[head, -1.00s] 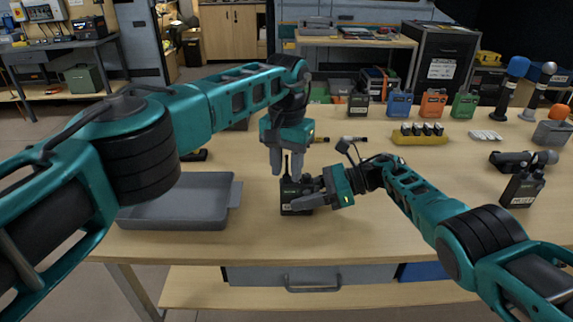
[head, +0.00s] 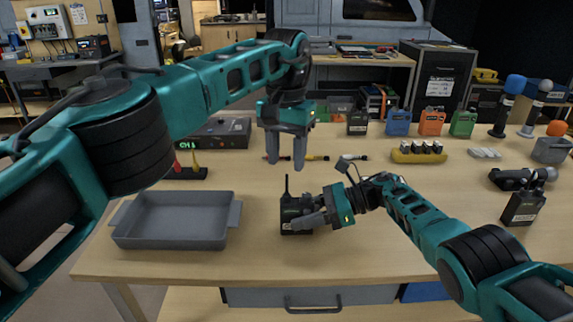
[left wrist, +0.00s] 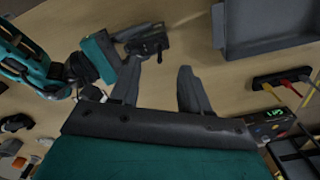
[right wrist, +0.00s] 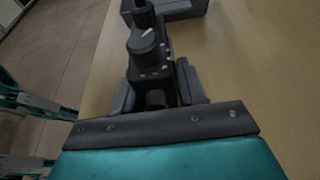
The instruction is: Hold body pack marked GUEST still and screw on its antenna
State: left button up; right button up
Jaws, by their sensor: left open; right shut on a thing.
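A black body pack (head: 292,219) stands upright on the table, with a thin black antenna (head: 286,187) upright on its top. Its label is too small to read. My right gripper (head: 312,212) is shut on the pack from the right side; the right wrist view shows the pack (right wrist: 146,50) between its fingers, with the antenna (right wrist: 142,6) at the top edge. My left gripper (head: 285,166) is open and empty above the antenna, fingers pointing down, apart from it. The left wrist view shows its open fingers (left wrist: 165,72) and the pack (left wrist: 150,46) beyond.
A grey tray (head: 176,243) lies at the left. Another black pack (head: 523,207) stands at the right. Behind are a yellow battery holder (head: 418,158), coloured packs (head: 431,122), pens (head: 315,157) and a dark receiver box (head: 213,133). The table front is clear.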

jog(key=o, duration=1.3)
